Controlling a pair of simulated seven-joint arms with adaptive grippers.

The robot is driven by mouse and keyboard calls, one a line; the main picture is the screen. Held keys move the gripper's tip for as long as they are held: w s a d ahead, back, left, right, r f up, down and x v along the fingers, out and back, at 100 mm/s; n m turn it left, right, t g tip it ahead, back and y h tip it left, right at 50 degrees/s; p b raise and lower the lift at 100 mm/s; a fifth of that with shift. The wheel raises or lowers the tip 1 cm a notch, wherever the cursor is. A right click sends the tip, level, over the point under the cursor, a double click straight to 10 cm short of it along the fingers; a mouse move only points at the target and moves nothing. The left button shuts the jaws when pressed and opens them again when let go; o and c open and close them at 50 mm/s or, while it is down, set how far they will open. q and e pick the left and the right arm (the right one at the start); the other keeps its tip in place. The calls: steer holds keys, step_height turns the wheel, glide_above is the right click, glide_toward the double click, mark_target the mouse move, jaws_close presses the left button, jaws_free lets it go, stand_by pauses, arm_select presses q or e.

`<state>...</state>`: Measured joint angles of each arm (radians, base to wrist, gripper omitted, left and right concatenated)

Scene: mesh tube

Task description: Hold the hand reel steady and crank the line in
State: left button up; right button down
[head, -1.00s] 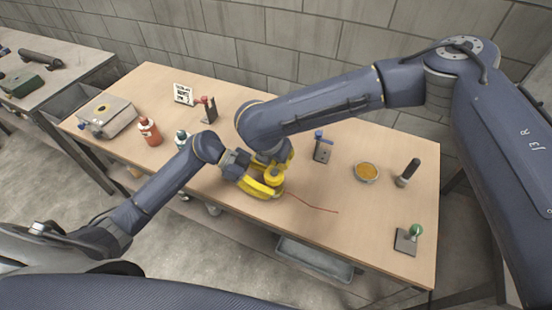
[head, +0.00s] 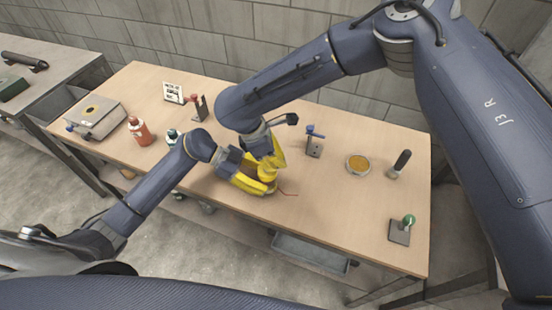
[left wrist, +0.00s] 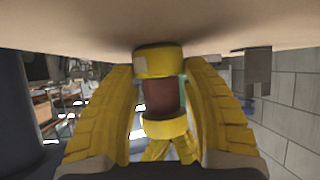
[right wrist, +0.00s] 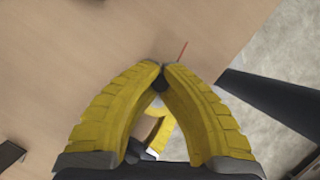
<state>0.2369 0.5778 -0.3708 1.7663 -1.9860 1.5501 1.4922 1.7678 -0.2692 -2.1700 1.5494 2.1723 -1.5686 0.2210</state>
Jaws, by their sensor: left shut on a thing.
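The hand reel (head: 267,174), with yellow flanges, stands near the table's front edge. In the left wrist view its reddish-brown core (left wrist: 160,97) shows between the flanges. My left gripper (head: 258,184) is shut around the reel from the left, one finger on each side. My right gripper (head: 274,161) is above the reel, pointing down. In the right wrist view its fingertips (right wrist: 162,66) meet, with a small dark part just beneath them. The crank is mostly hidden by the fingers. A short red line (head: 288,193) runs from the reel onto the table; it also shows in the right wrist view (right wrist: 183,50).
Behind the reel stands a grey block with a blue lever (head: 314,146). To the right are a round orange-filled dish (head: 358,164), a black-handled tool (head: 400,164) and a green-knobbed plate (head: 401,231). Bottles (head: 139,131) and a grey box (head: 97,117) stand left.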

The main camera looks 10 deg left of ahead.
mark_target(271, 177)
steer(key=m, duration=0.2)
steer(key=m+g, duration=0.1)
steer(key=shift+s+d+m+h, duration=0.2)
steer(key=shift+s+m+h, duration=0.1)
steer(key=shift+s+m, duration=0.1)
steer(key=shift+s+a+m+g+y, duration=0.25)
steer(key=shift+s+m+g, duration=0.4)
steer(key=shift+m, duration=1.2)
steer(key=shift+s+a+m+g+y, duration=0.3)
steer(key=shift+m+g, duration=0.5)
steer(key=shift+m, duration=1.1)
steer(key=shift+s+a+m+g+y, duration=0.1)
steer(key=shift+s+m+g+y, duration=0.5)
steer(key=shift+m, duration=1.25)
steer(key=shift+w+g+h, duration=0.1)
steer(key=shift+g+h, duration=0.15)
steer(key=c, duration=1.3)
jaws_free()
steer(key=shift+c, duration=0.2)
steer(key=shift+w, duration=0.1)
steer(key=v, duration=1.2)
